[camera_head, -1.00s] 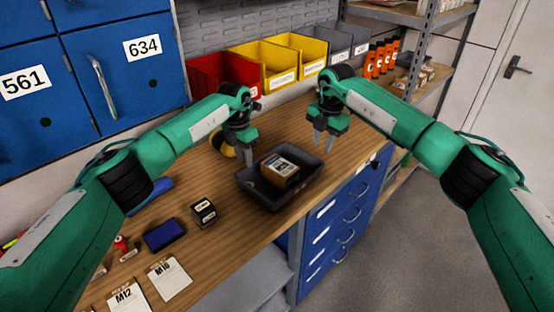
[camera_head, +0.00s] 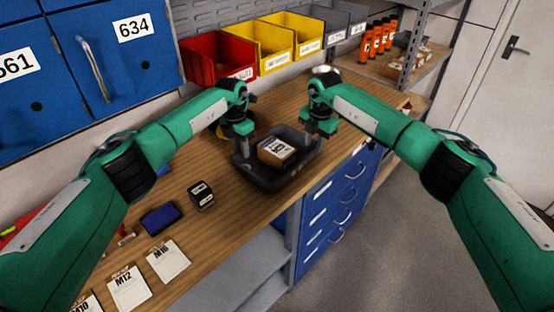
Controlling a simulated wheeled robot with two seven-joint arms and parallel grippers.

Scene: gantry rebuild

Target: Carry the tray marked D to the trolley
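A dark grey tray (camera_head: 272,184) stands on the wooden workbench near its front edge, with a brown cardboard box (camera_head: 275,152) inside it. I cannot read a letter D on the tray. My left gripper (camera_head: 243,150) is at the tray's left end, low at the rim. My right gripper (camera_head: 318,134) is at the tray's right end, also low at the rim. The fingertips of both are largely hidden or blend with the dark tray, so I cannot tell whether they are closed on its walls. No trolley is in view.
The workbench (camera_head: 225,229) carries a small black box (camera_head: 200,195), a blue pad (camera_head: 161,219) and several paper cards on the left. Red, yellow and grey bins line the back. Blue drawers (camera_head: 327,214) are below. A shelf rack (camera_head: 395,70) stands behind; open floor lies right.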

